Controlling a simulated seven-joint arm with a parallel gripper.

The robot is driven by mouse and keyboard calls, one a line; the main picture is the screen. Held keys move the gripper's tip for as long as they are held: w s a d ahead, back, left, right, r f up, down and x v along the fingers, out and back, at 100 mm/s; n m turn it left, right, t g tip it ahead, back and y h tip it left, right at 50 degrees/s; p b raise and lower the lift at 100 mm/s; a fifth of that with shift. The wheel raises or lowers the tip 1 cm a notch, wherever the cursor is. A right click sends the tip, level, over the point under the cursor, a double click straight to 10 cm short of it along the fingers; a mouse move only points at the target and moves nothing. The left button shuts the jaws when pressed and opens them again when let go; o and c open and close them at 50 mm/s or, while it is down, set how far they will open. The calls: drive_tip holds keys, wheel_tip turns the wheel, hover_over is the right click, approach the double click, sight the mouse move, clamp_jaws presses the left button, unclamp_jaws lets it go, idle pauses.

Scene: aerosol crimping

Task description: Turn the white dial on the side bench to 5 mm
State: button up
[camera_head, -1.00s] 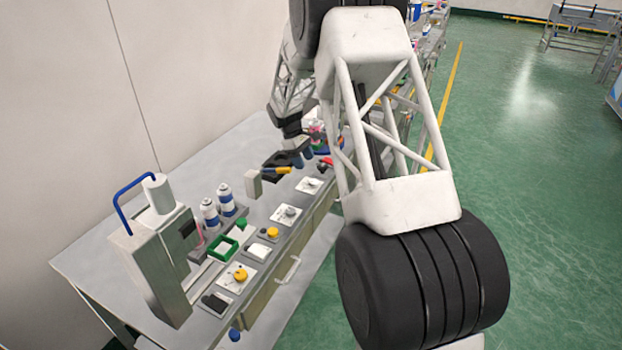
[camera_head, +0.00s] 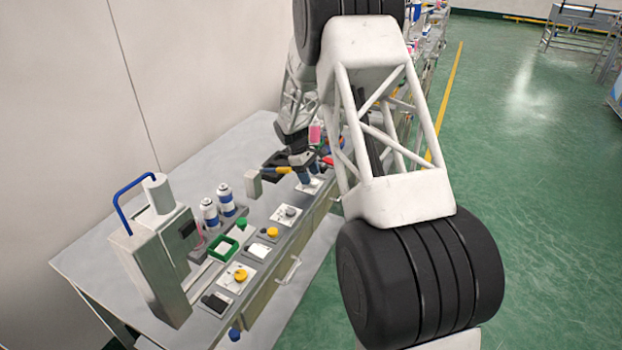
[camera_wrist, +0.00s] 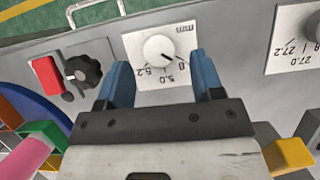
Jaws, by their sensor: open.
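The white dial (camera_wrist: 158,48) sits on a square white plate (camera_wrist: 132,42) marked "mm", with upside-down numbers along its lower side. A small dark mark shows on the dial's lower right; its exact reading is too small to tell. My gripper (camera_wrist: 160,76) is open, its two blue fingers spread to the lower left and lower right of the dial in the wrist view. Nothing is between them but the plate; I cannot tell their height above it. In the head view my gripper (camera_head: 308,176) is over the plate (camera_head: 314,188), partly hiding it.
In the wrist view, a red switch (camera_wrist: 46,74) and black knob (camera_wrist: 82,71) are left of the plate. Another dial plate (camera_wrist: 290,45), marked 27.0 and 27.2, is at right. In the head view the bench holds a metal machine (camera_head: 155,260), spray cans (camera_head: 225,200) and a green tray (camera_head: 224,247).

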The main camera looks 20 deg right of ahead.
drive_tip(key=shift+x, duration=0.85)
drive_tip(key=shift+c, duration=0.4)
drive_tip(key=c, duration=0.9)
drive_tip(key=shift+o, duration=0.3)
